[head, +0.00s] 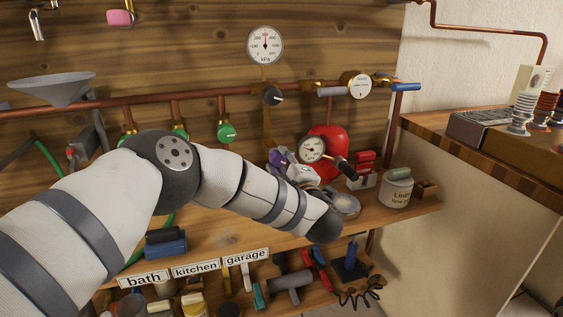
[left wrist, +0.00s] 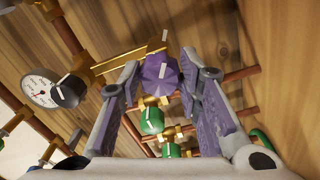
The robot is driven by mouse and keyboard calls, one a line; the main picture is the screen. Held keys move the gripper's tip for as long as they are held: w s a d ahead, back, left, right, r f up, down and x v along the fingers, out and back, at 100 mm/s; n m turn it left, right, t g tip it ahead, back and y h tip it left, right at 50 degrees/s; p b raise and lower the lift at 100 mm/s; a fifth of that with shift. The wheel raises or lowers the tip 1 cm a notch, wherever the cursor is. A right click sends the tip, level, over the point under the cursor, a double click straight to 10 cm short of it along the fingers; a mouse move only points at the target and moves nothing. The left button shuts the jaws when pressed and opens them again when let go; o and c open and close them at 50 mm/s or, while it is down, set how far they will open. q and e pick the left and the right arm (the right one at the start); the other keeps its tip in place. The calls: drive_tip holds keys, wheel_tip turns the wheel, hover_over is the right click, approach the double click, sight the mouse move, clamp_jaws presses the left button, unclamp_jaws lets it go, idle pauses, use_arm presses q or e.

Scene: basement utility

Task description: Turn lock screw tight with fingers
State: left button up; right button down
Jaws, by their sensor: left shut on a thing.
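A purple faceted knob with a pale line on it, which I take to be the lock screw (left wrist: 160,73), sits on a brass fitting in the left wrist view. My left gripper (left wrist: 159,66) has a finger on each side of it and is shut on it. In the head view my left arm reaches across to the pipework, and the gripper (head: 287,164) is small and partly hidden by my own wrist. A bit of purple shows at the gripper there (head: 275,157). I cannot tell how tight the screw is. My right gripper is out of view.
Green knobs (head: 227,132) and a black knob (head: 272,95) sit along the copper pipe. A red tank (head: 329,140) with a gauge (head: 312,149) stands close behind the gripper. A white tin (head: 396,190) stands on the wooden shelf to the right.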

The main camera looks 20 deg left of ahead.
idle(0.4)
use_arm(q)
drive_tip(key=o, duration=1.1)
drive_tip(key=shift+o, duration=0.2)
drive_tip(key=v, duration=1.2)
drive_tip(key=shift+f, duration=0.1)
